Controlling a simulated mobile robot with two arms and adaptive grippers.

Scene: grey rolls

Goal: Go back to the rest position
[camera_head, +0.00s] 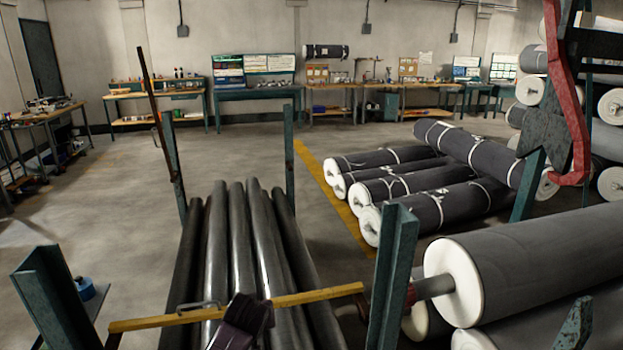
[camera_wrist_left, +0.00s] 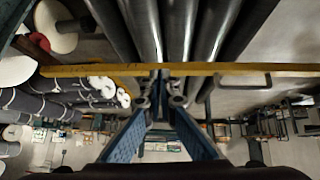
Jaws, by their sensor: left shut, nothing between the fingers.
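My left gripper shows in the left wrist view (camera_wrist_left: 161,78), with two blue fingers whose tips meet, shut and empty. In the head view, a dark part of it (camera_head: 241,322) shows at the bottom, in front of the yellow bar; its fingertips are hard to make out there. The yellow bar (camera_head: 318,293) runs across the front of the dark rolls (camera_head: 238,240) and has a small handle. In the wrist view the fingertips overlap the bar (camera_wrist_left: 225,69); I cannot tell whether they touch it. My right gripper is in neither view.
Green posts (camera_head: 393,275) stand on both sides of the dark rolls. A large grey roll (camera_head: 540,265) with a white end lies at the right. Wrapped rolls (camera_head: 440,208) lie behind, beside a yellow floor line. Workbenches (camera_head: 258,92) line the back wall. Floor is open at left.

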